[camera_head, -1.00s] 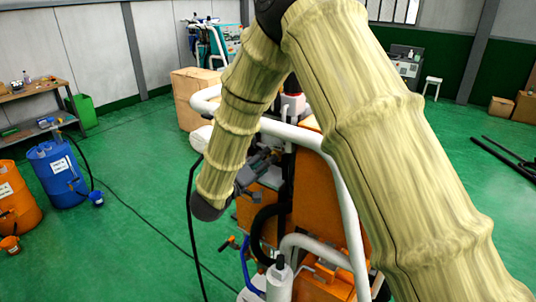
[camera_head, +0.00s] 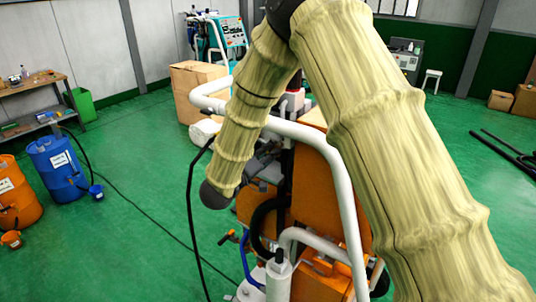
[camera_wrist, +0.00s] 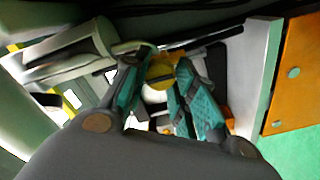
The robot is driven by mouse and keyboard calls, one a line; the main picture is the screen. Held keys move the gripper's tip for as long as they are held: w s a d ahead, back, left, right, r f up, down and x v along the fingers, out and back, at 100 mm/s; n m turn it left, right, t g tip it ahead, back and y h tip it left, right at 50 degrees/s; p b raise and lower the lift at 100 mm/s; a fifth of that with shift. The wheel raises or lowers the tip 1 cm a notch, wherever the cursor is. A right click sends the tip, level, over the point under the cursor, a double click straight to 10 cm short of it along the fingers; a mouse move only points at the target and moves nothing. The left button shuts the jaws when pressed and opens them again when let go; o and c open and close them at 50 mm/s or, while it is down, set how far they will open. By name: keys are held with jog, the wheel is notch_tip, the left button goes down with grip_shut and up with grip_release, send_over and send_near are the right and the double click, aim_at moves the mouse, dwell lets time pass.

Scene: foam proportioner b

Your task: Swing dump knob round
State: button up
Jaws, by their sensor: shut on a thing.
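The foam proportioner is an orange machine (camera_head: 318,190) with a white tube frame, below and behind my arm in the head view. My gripper (camera_wrist: 164,88) shows in the wrist view as two dark fingers with teal pads. Between the fingertips is a small round yellow part, which I take for the dump knob (camera_wrist: 159,72). The fingers are shut on it, though their contact with it is partly dark and blurred. In the head view my forearm covers most of the gripper, and the knob cannot be made out.
The white tube frame (camera_head: 300,132) rises close to my arm, and a black hose (camera_head: 190,205) hangs at its left. Blue (camera_head: 57,170) and orange (camera_head: 15,195) drums stand at the left. A cardboard box (camera_head: 195,92) stands behind. Green floor between is mostly clear.

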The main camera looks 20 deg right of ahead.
jog(key=shift+b, duration=0.3)
jog(key=m+b, duration=0.3)
jog(key=shift+f+m, duration=0.1)
jog(key=shift+m, duration=0.3)
jog(key=m+b, duration=0.5)
jog(key=shift+m, duration=0.3)
jog(key=m+b, duration=0.8)
jog(key=shift+s+d+r+b, duration=0.1)
jog(key=shift+r+b, duration=0.1)
jog(key=shift+b, duration=0.2)
jog(key=shift+r+m, duration=0.1)
jog(key=shift+m, duration=0.3)
